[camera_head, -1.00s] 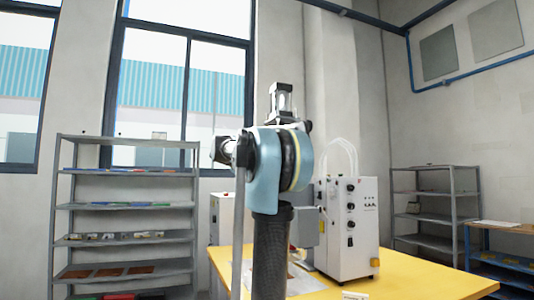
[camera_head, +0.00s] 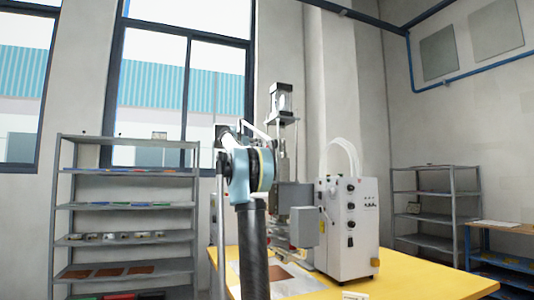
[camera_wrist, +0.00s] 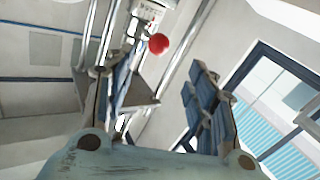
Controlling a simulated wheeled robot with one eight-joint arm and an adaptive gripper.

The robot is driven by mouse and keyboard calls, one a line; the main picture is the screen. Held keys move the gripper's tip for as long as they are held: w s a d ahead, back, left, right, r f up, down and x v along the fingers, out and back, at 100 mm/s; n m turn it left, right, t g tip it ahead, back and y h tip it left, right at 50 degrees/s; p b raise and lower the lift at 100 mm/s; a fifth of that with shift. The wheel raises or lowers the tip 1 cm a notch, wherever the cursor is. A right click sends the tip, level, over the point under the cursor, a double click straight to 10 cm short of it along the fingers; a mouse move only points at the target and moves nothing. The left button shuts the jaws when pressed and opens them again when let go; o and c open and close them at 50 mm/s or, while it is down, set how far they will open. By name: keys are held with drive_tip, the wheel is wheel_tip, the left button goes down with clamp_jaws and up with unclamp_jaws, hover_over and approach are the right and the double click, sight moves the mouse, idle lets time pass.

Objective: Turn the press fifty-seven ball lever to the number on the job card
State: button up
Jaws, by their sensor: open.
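In the wrist view a red ball (camera_wrist: 159,43), apparently the ball lever's knob, shows beyond the gap between the fingers of my gripper (camera_wrist: 163,82). The gripper is open, and nothing is between its fingers. A pale housing (camera_wrist: 152,8) with small, unreadable markings is just above the ball. In the head view the press (camera_head: 284,105) stands on the yellow table, partly behind my arm. My gripper and the ball cannot be made out there. A small white card (camera_head: 354,296) sits at the table's front edge; its writing is too small to read.
A white control box (camera_head: 345,235) with black knobs and pale hoses stands right of the press on the yellow table (camera_head: 420,277). Grey shelves stand at left (camera_head: 125,170) and right (camera_head: 435,195). Upright metal rods (camera_wrist: 182,55) are near the ball in the wrist view.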

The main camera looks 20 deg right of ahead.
drive_tip(key=x, duration=1.3)
drive_tip(key=shift+d, duration=0.1)
